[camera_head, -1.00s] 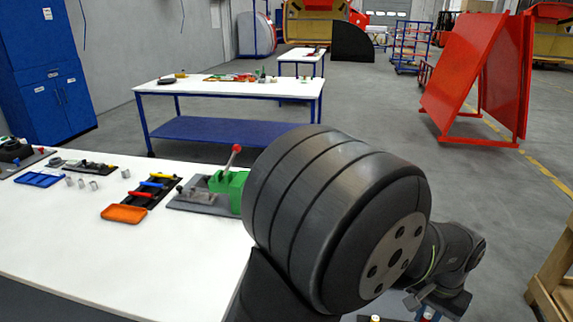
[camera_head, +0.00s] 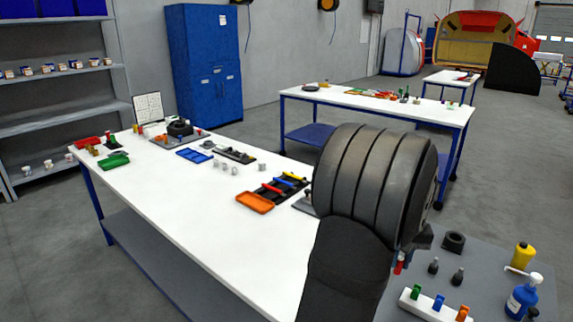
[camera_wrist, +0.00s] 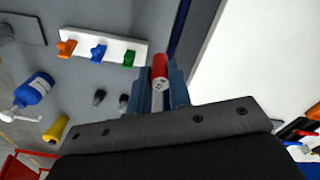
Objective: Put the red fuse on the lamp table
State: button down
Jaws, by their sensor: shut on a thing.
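The red fuse (camera_wrist: 160,66) is a small red cylinder with a pale end, held between the blue fingers of my gripper (camera_wrist: 161,88) in the wrist view. In the head view a red piece, likely this fuse (camera_head: 399,263), shows below my arm beside the grey surface, and the gripper itself is mostly hidden behind my arm. I cannot tell for sure which table is the lamp table. A long white table (camera_head: 185,215) fills the middle of the head view, and another white table (camera_head: 420,107) with blue legs stands behind it.
A grey surface (camera_head: 490,262) at right bears a white rack (camera_head: 428,303) with coloured clips, dark pieces, a yellow bottle (camera_head: 522,255) and a blue bottle (camera_head: 522,298). The near white table holds an orange tray (camera_head: 255,203) and several parts; its front is clear.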

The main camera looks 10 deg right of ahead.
jog(key=w+a+r+n, duration=0.1)
jog(key=w+a+n, duration=0.3)
jog(key=w+a, duration=0.5)
jog(key=w+a+f, duration=0.4)
jog(key=w+a, duration=0.1)
jog(key=w+a+f, duration=0.2)
jog(key=a+f, duration=0.1)
jog(key=shift+w+a, duration=0.2)
jog(key=shift+w, duration=0.1)
jog(key=shift+f, duration=1.95)
jog(key=shift+f, duration=0.1)
jog(key=c, duration=1.7)
grip_release()
jog(key=o, duration=0.4)
notch_tip(320, 180, up, 12)
jog(key=shift+r, duration=0.15)
